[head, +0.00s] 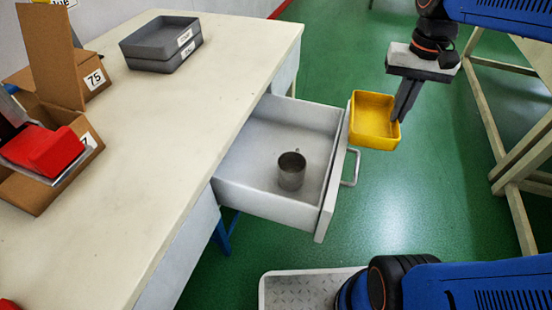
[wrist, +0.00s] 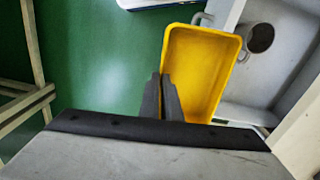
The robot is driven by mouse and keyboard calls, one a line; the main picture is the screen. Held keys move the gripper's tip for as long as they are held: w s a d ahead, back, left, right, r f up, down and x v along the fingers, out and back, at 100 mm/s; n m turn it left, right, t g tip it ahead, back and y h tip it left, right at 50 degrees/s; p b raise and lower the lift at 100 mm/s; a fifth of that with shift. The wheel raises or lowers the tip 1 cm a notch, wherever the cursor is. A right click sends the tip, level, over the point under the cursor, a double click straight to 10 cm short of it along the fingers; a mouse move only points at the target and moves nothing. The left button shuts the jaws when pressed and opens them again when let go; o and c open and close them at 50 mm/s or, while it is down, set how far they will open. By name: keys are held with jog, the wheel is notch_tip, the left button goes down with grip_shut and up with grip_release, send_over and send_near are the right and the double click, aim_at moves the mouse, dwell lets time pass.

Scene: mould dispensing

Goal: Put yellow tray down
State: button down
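The yellow tray (head: 373,118) is empty and hangs in the air beside the open drawer's front, to its right in the head view. My gripper (head: 400,120) is shut on the tray's right-hand wall and holds it. In the wrist view the yellow tray (wrist: 205,65) shows its open inside, with the two dark fingers of my gripper (wrist: 163,95) close together at its left wall. The lower part of the tray is hidden behind my gripper's body there.
An open drawer (head: 235,185) with a metal mug (head: 291,171) juts from the white table (head: 130,150). Stacked grey trays (head: 160,45), cardboard boxes (head: 55,60) and a red item (head: 42,150) stand on the table. A wooden frame (head: 515,170) is at right. Green floor (head: 440,200) lies between.

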aim_at(372, 123)
jog(key=shift+w+a+f+m+t+y, duration=0.2)
jog(key=shift+a+f+t+y, duration=0.3)
jog(key=shift+y, duration=0.4)
jog(key=shift+w+a+f+m+t+y, duration=0.1)
jog(key=shift+a+f+m+t+y, duration=0.15)
jog(key=shift+a+y, duration=0.55)
jog(key=shift+w+a+f+m+t+y, duration=0.2)
jog(key=shift+a+f+y, duration=0.25)
jog(key=shift+y, duration=0.55)
jog(key=w+a, duration=0.3)
jog(key=a, duration=0.4)
jog(key=w+a, duration=0.2)
jog(key=a, duration=0.6)
jog(key=shift+w+a+f+g+h, duration=0.3)
jog(key=shift+w+a+f+h, duration=0.5)
jog(key=shift+a+f, duration=0.9)
jog(key=shift+w+a+f+g+h, duration=0.45)
jog(key=shift+a+f+h, duration=0.75)
jog(key=shift+f, duration=0.9)
jog(key=shift+w+a+f+g+h, duration=0.2)
jog(key=shift+w+a+f+h, duration=0.5)
jog(key=shift+a+f, duration=1.1)
jog(key=shift+d+f, duration=0.15)
jog(key=shift+f, duration=0.55)
